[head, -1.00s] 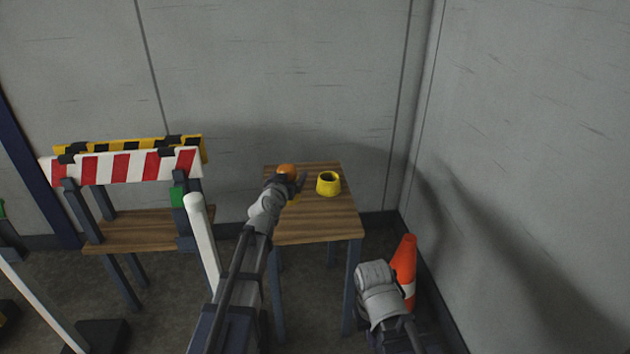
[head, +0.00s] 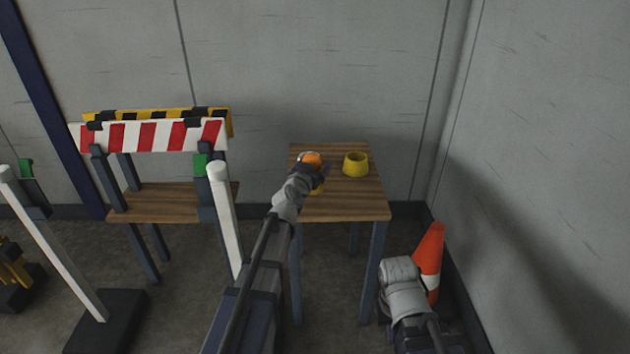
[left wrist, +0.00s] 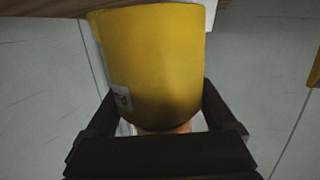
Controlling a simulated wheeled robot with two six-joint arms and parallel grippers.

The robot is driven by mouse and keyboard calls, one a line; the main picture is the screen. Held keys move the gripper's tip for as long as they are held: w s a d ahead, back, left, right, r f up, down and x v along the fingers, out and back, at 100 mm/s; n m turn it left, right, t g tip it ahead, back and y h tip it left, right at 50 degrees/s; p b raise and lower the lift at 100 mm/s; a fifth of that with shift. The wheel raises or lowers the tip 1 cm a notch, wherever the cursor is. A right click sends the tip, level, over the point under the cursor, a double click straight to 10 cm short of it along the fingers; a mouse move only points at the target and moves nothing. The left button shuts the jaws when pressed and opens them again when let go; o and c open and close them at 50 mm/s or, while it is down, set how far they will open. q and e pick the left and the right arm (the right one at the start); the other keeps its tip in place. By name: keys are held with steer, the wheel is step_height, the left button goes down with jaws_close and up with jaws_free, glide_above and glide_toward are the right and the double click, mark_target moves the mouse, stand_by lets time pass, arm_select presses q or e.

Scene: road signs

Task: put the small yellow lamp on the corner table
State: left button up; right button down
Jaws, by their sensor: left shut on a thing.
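The small yellow lamp (head: 312,158) shows its orange top in the head view, at the left side of the corner table (head: 350,208). Its yellow body (left wrist: 150,65) with a pale label fills the middle of the left wrist view. My left gripper (head: 317,172) is shut on the lamp, its dark fingers (left wrist: 160,125) on either side of it. The lamp is over the wooden tabletop; I cannot tell whether its base touches. My right gripper (head: 398,270) is low in front of the table's right side, and its fingers are hidden.
A yellow pot-like object (head: 356,165) stands on the table, right of the lamp. An orange cone (head: 429,258) stands near the right wall. A striped barrier (head: 150,138) and wooden shelf (head: 165,203) are left, with white posts (head: 226,220) in front. The table's front part is bare.

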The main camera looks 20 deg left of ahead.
arm_select(q)
steer(key=shift+f+b, duration=1.95)
steer(key=shift+r, duration=0.15)
steer(key=o, duration=1.4)
steer(key=shift+s+r, duration=0.1)
steer(key=shift+s, duration=0.1)
steer(key=s, duration=0.4)
steer(key=s+r+p, duration=0.1)
steer(key=s, duration=0.2)
steer(key=s+p, duration=0.1)
steer(key=s, duration=0.3)
steer(key=shift+s+a+r, duration=0.25)
steer(key=shift+s+r, duration=0.05)
